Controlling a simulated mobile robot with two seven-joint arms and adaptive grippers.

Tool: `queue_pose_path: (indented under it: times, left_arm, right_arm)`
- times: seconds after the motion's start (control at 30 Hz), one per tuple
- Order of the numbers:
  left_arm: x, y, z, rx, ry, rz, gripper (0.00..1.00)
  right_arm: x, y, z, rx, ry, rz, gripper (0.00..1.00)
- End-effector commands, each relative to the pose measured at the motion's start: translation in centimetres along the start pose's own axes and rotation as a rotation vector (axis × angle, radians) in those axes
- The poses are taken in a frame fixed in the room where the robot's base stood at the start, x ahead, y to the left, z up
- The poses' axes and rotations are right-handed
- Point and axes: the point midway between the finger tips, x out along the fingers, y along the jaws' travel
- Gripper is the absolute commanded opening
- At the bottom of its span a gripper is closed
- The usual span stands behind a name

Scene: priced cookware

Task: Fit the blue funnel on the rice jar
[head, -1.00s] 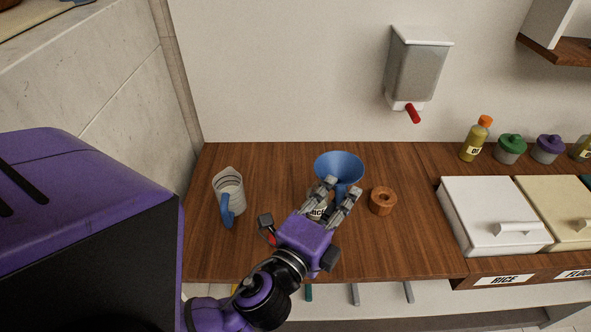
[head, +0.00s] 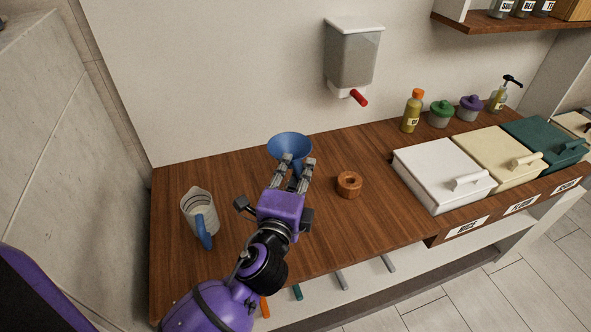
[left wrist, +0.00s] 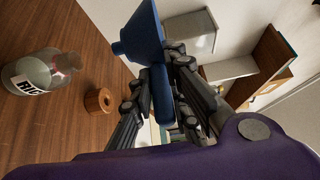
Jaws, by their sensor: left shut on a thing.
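The blue funnel (head: 289,145) is held in my left gripper (head: 297,168), its wide mouth up, above the counter. In the left wrist view the fingers (left wrist: 160,68) are shut on the handle of the funnel (left wrist: 140,38). The rice jar (left wrist: 38,76) is glass, with a partly visible "RIC" label, and stands on the counter at the left of that view. The funnel is apart from the jar there. In the head view the jar is hidden behind my gripper. My right gripper is not in view.
A brown wooden ring-shaped piece (head: 349,185) lies right of my gripper. A measuring jug (head: 199,213) with blue handle stands at left. A wall dispenser (head: 352,55) hangs behind. White (head: 440,172) and cream (head: 497,157) lidded bins stand at right.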

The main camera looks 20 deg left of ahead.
Motion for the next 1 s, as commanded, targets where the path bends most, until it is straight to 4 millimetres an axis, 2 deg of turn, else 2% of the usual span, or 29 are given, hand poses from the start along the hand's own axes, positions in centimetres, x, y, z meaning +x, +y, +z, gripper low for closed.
queue_pose_path:
  times: [0.37, 0.4, 0.7, 0.87, 1.0]
  left_arm:
    - [-0.1, -0.3, 0.0, 0.0, 0.0, -0.003, 0.0]
    - [-0.1, 0.3, 0.0, 0.0, 0.0, 0.002, 0.0]
    - [-0.1, 3.4, -0.1, -0.001, 0.0, 0.01, 0.0]
    - [-0.1, 4.6, -0.2, -0.001, 0.001, 0.009, 0.0]
    - [-0.1, 5.0, -0.2, -0.001, 0.001, 0.004, 0.0]
  right_arm:
    - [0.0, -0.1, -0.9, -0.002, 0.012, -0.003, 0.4]
    - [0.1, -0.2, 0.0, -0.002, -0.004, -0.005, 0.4]
    - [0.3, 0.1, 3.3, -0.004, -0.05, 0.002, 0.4]
    - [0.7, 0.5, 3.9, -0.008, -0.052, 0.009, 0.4]
    - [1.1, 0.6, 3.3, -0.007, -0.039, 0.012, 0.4]
